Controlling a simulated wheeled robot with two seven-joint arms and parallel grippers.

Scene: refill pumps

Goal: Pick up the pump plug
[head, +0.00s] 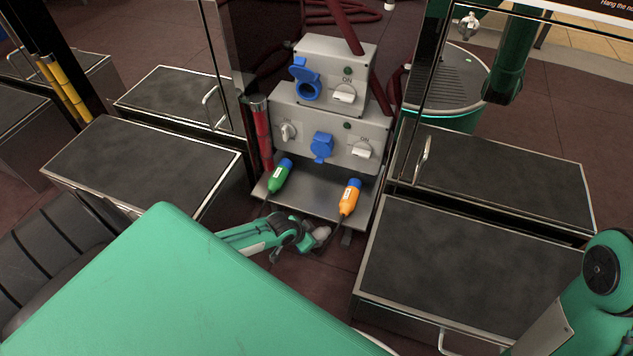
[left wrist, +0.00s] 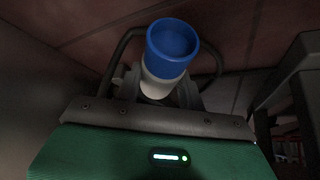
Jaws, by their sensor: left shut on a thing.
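The pump plug has a blue collar and a white body; in the left wrist view it (left wrist: 170,48) points away from the wrist, held between the jaws. My left gripper (head: 312,240) is shut on it, low in front of the metal shelf. In the head view only a small pale part of this plug (head: 321,233) shows at the jaws. A green plug (head: 279,176) and an orange plug (head: 349,197), both with blue ends, lie on the shelf. My right arm shows at the right edge; its gripper is out of view.
A grey socket box (head: 335,150) with blue sockets and white switches stands above the metal shelf (head: 313,199). Dark-topped cabinets (head: 140,165) flank it on the left and right (head: 460,275). A dark cable loops behind the held plug in the left wrist view.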

